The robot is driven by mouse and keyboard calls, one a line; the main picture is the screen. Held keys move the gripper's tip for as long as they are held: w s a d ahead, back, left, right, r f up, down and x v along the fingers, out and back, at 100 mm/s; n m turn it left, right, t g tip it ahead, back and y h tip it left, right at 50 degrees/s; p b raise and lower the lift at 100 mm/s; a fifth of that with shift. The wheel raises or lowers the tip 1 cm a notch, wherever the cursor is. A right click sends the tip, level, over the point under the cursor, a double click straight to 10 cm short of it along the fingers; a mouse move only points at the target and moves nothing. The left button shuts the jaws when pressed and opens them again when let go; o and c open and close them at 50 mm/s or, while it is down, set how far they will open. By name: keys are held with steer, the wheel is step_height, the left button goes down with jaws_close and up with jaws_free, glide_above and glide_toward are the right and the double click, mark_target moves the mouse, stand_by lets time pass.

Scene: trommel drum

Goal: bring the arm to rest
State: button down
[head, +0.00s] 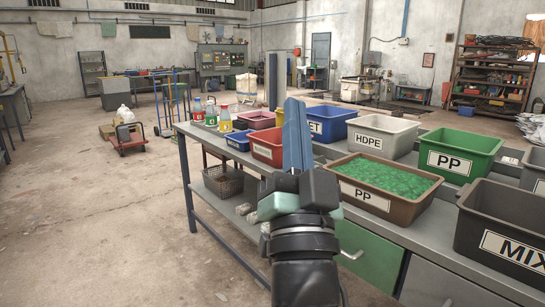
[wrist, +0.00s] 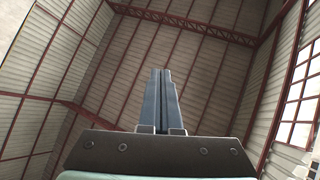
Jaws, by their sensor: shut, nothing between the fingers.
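My gripper (head: 294,103) is raised upright in front of the workbench in the head view, its blue-grey fingers pointing up. In the wrist view my gripper (wrist: 161,72) shows its two fingers side by side and closed together, with nothing between them. Behind the fingers the wrist view shows only the roof and upper walls. The arm's lower links run out of the bottom of the head view.
A long grey workbench (head: 455,250) stands close on the right. It bears a brown PP bin (head: 370,199) of green flakes, a green PP bin (head: 460,152), a grey HDPE bin (head: 383,134), a MIX bin (head: 500,220) and several bottles.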

steer(key=s+a+r+n+t, duration=0.1)
steer(key=s+a+r+n, duration=0.2)
steer(key=s+r+n, duration=0.6)
steer(key=s+r+m+p, duration=0.1)
steer(key=s+r+p, duration=0.1)
steer(key=r+p, duration=1.2)
steer(key=s+r+m+p, duration=0.2)
steer(key=r+p, duration=1.1)
steer(key=r, duration=0.2)
steer(key=shift+s+p, duration=0.4)
